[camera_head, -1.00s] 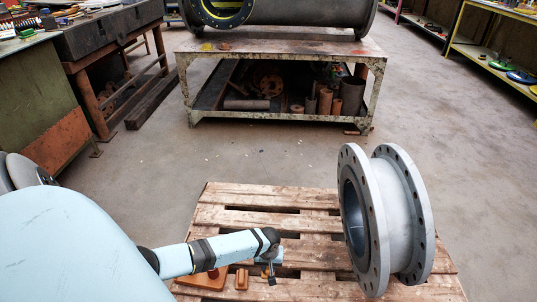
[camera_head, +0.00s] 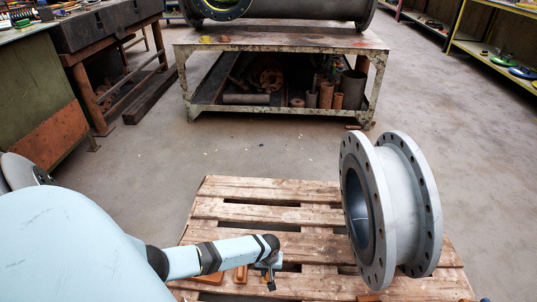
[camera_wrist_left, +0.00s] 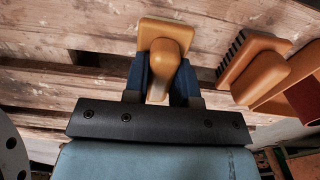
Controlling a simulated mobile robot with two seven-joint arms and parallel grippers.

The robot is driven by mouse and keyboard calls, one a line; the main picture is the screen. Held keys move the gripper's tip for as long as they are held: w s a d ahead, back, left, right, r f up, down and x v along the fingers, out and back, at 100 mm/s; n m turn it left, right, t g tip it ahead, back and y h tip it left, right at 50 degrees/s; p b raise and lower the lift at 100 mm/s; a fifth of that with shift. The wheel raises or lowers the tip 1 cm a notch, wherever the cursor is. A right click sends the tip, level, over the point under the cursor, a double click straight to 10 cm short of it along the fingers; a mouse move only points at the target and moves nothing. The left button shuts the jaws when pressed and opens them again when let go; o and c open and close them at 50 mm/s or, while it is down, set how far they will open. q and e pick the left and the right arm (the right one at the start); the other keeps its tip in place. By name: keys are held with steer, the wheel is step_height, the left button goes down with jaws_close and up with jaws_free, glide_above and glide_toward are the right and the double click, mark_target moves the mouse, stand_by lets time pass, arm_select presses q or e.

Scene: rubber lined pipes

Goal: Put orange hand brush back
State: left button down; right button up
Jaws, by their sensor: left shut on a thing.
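My left gripper (camera_head: 270,274) is low over the near part of the wooden pallet (camera_head: 265,190). In the left wrist view its dark fingers are shut on the handle of an orange hand brush (camera_wrist_left: 164,38). This brush is mostly hidden in the head view, and I cannot tell whether it touches the pallet. A second orange brush (camera_wrist_left: 255,68) with black bristles lies to the right in the wrist view, apart from the held one. It also shows in the head view (camera_head: 240,273). My right gripper is not in view.
An orange-brown item (camera_head: 208,278), partly hidden, lies left of the second brush. A grey flanged pipe piece (camera_head: 407,205) stands on the pallet's right side. A metal table (camera_head: 290,40) carries a large pipe (camera_head: 300,10) farther back. Floor between pallet and table is clear.

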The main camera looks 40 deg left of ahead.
arm_select(q)
steer(key=c, duration=0.9)
jaws_free()
steer(key=shift+f, duration=0.1)
steer(key=shift+c, duration=0.2)
steer(key=shift+r, duration=0.25)
step_height(320, 180, up, 3)
steer(key=shift+f+p, duration=0.1)
steer(key=shift+p, duration=1)
step_height(320, 180, up, 4)
steer(key=shift+f+p, duration=0.1)
steer(key=shift+p, duration=1.05)
steer(key=shift+r+p, duration=1.2)
steer(key=shift+r, duration=1.4)
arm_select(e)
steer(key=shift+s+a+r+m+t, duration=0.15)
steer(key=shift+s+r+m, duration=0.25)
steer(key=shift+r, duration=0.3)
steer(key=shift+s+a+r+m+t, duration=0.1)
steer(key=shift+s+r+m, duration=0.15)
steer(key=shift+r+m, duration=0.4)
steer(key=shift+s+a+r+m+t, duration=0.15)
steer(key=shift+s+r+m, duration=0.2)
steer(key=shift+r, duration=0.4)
